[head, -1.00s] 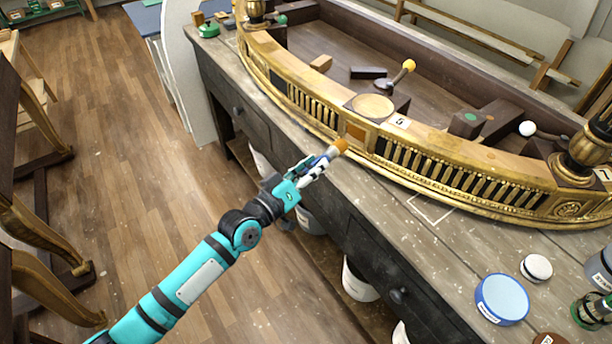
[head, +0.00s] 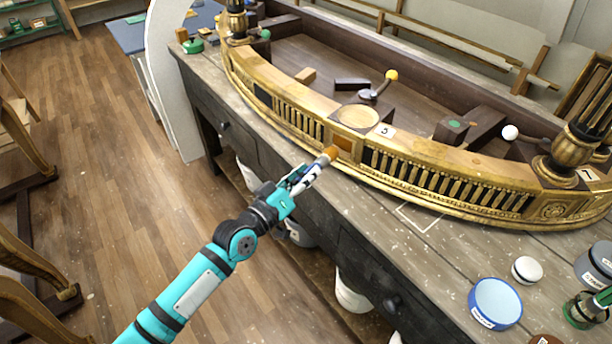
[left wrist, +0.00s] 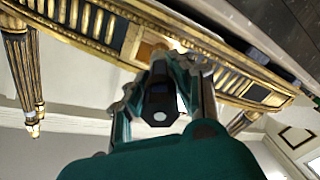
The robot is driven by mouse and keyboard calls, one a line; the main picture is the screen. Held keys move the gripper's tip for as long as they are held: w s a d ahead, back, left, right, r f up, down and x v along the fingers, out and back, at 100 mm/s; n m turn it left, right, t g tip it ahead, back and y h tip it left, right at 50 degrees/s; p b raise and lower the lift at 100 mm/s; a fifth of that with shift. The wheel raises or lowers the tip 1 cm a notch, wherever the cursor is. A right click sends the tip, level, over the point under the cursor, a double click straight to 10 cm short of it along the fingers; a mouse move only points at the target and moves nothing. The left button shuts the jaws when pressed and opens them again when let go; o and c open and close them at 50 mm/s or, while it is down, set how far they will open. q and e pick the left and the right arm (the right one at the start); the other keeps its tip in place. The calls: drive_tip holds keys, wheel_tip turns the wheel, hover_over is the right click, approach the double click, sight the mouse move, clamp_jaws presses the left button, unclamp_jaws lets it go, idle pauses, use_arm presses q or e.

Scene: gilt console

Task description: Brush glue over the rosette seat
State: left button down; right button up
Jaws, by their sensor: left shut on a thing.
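The rosette seat (head: 347,141) looks like a plain orange-brown square framed in gilt on the curved front of the console rail (head: 440,178). It also shows in the left wrist view (left wrist: 145,50). The bristle end is at the lower left of the seat. I cannot tell whether it touches. My right gripper is not in view.
The bench in front of the rail's middle is clear.

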use_arm(q)
drive_tip(key=shift+b+x, duration=0.3)
drive_tip(key=shift+x, duration=0.55)
drive_tip(key=shift+s+d, duration=0.1)
